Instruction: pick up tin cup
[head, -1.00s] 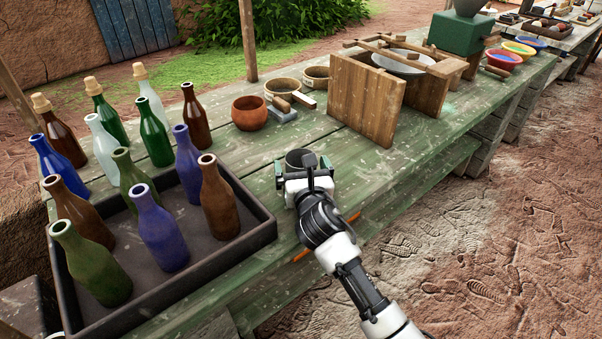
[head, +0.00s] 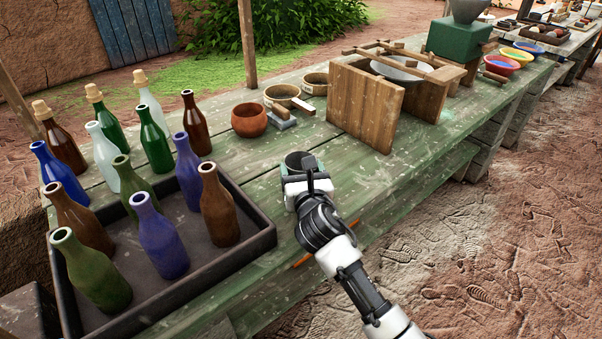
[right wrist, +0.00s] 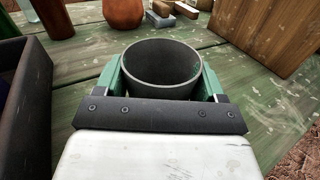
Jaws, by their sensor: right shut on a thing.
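The tin cup (head: 297,160) is a dull grey, open-topped round cup, upright at the green table's near edge. In the right wrist view the cup (right wrist: 160,66) sits between the two green fingers, which touch its sides. My right gripper (head: 301,168) is shut on the cup, and in the right wrist view its fingers (right wrist: 160,80) show left and right of it. The cup's lower part is hidden behind the gripper, so I cannot tell whether its base touches the table. My left gripper is not in view.
A dark tray (head: 262,237) with several bottles stands to the left. A reddish clay bowl (head: 249,120) and two tan bowls stand behind the cup. A wooden frame (head: 364,107) holding a basin stands to the right. Green tabletop (head: 390,165) is free right of the cup.

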